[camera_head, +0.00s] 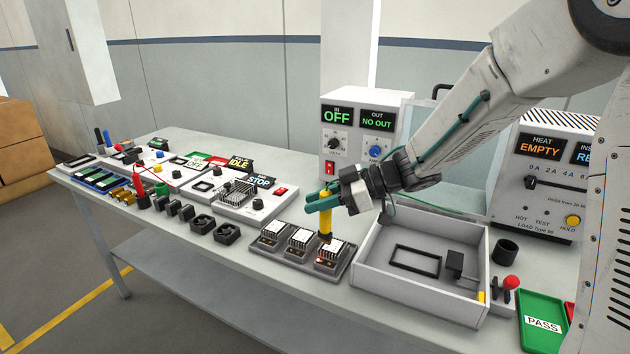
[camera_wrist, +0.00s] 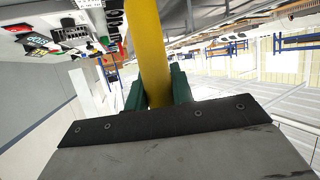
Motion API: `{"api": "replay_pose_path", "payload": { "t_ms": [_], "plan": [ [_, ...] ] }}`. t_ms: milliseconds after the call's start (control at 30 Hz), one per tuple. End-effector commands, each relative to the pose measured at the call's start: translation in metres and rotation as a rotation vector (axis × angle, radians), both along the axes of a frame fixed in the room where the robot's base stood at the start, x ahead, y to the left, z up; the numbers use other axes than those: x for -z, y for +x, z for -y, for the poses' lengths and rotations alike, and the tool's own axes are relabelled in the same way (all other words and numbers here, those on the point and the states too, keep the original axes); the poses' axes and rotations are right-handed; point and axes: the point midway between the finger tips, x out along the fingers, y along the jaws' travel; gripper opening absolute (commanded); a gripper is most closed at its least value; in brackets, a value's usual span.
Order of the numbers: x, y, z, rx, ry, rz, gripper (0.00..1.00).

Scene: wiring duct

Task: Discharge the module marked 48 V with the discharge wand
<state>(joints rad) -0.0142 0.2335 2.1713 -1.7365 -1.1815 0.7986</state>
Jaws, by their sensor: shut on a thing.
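My gripper (camera_head: 322,202) is shut on the yellow discharge wand (camera_head: 326,224), which it holds upright. The wand's lower end is over the rightmost module (camera_head: 333,254) of three in a dark tray; I cannot tell if it touches. A small red light shows at that module's front left. The middle module (camera_head: 299,240) and the left module (camera_head: 274,230) sit beside it. Their markings are too small to read, so I cannot tell which says 48 V. In the wrist view the wand (camera_wrist: 148,45) runs up between the green fingers (camera_wrist: 157,92).
A grey open bin (camera_head: 370,283) with a black frame inside stands right of the tray. Behind is a supply (camera_head: 350,125) reading OFF and NO OUT. A load unit (camera_head: 540,180) reads EMPTY. A green PASS tray (camera_head: 541,322) lies at right. Fixtures and parts crowd the left.

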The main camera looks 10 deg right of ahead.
Motion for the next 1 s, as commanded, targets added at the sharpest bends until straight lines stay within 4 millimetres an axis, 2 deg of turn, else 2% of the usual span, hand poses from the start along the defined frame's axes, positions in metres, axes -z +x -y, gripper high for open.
{"api": "replay_pose_path", "payload": {
  "t_ms": [167,700,1000],
  "plan": [
    [0.003,-0.004,-0.001,-0.024,0.001,-0.001,0.0],
    [0.05,-0.003,0.004,-0.014,0.001,-0.002,0.0],
    [0.063,-0.003,0.003,-0.017,0.001,0.0,0.0]
  ]
}}
